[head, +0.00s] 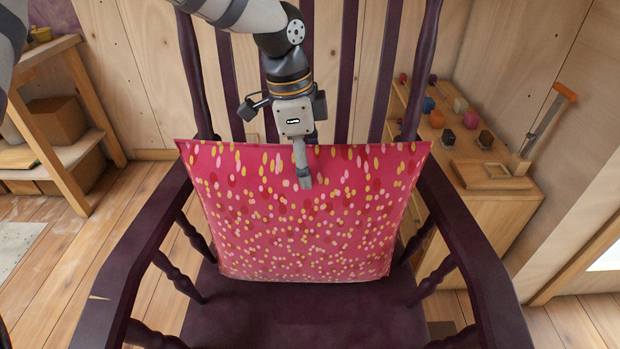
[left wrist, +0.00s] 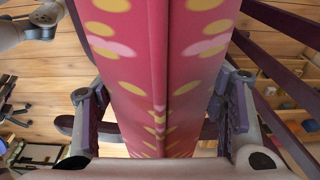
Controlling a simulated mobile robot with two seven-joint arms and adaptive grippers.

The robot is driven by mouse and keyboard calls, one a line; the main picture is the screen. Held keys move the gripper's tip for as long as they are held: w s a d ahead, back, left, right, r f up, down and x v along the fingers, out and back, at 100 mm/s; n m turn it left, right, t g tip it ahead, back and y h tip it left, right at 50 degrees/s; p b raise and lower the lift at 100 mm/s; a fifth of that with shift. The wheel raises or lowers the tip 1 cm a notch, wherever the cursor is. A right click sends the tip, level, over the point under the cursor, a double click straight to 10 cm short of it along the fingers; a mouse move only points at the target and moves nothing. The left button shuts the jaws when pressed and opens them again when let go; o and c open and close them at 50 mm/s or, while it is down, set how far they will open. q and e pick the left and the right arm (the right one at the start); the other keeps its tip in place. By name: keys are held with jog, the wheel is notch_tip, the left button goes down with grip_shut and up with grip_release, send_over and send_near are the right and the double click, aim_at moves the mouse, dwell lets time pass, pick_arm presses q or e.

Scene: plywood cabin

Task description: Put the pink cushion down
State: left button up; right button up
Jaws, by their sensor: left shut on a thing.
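The pink cushion (head: 305,225), with yellow, red and pale spots, stands upright between the armrests of the dark purple wooden chair (head: 350,315), in front of its slatted back. Its lower edge is close to the seat; I cannot tell whether it touches. My left gripper (head: 303,165) comes down from above and is shut on the middle of the cushion's top edge. One finger shows on the front face; the other is hidden behind. In the left wrist view the cushion (left wrist: 160,70) runs between both fingers, its seam along the middle. My right gripper is not in view.
The chair's armrests (head: 118,255) flank the cushion closely. At right, a wooden cabinet (head: 505,205) carries several small coloured blocks and a clamp-like tool (head: 545,125) with an orange end. At left stands a wooden shelf (head: 70,155). The front of the seat is clear.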

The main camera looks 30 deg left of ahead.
pick_arm(q)
jog(key=f, duration=0.1)
jog(key=w+f, duration=0.1)
jog(key=f, duration=0.2)
jog(key=shift+w+a+f, duration=0.15)
jog(key=shift+a+f, duration=0.05)
jog(key=shift+a, duration=0.1)
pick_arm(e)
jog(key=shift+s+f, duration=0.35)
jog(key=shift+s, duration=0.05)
pick_arm(q)
jog(key=o, duration=1.9)
jog(key=shift+f, duration=0.1)
jog(key=shift+o, duration=0.2)
jog(key=r, duration=0.4)
jog(key=a+r, duration=0.1)
jog(key=r, duration=0.3)
jog(key=s+r, duration=0.1)
jog(key=r, duration=0.3)
jog(key=shift+a, duration=0.3)
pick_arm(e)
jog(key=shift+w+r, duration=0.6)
